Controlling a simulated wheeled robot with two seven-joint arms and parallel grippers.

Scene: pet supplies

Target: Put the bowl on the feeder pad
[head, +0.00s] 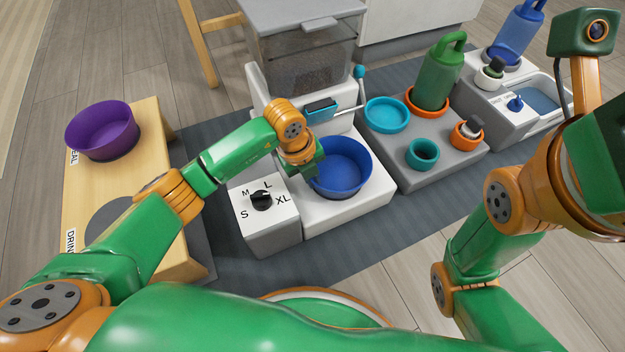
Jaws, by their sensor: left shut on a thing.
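The blue bowl (345,166) is upright at the feeder pad (345,209), the white platform in front of the food dispenser. It looks level, but I cannot tell if its base touches the pad or is slightly above it. My left gripper (314,168) is at the bowl's left rim and is shut on it. The fingertips are partly hidden by the gripper body. My right arm shows at the right edge, but its gripper is out of view.
A dial box (265,232) marked S, M, L, XL stands left of the pad. A purple bowl (103,131) is on a wooden stand (150,120) at left. A grey tray (440,160) with teal dishes and a green bottle (437,78) stands to the right.

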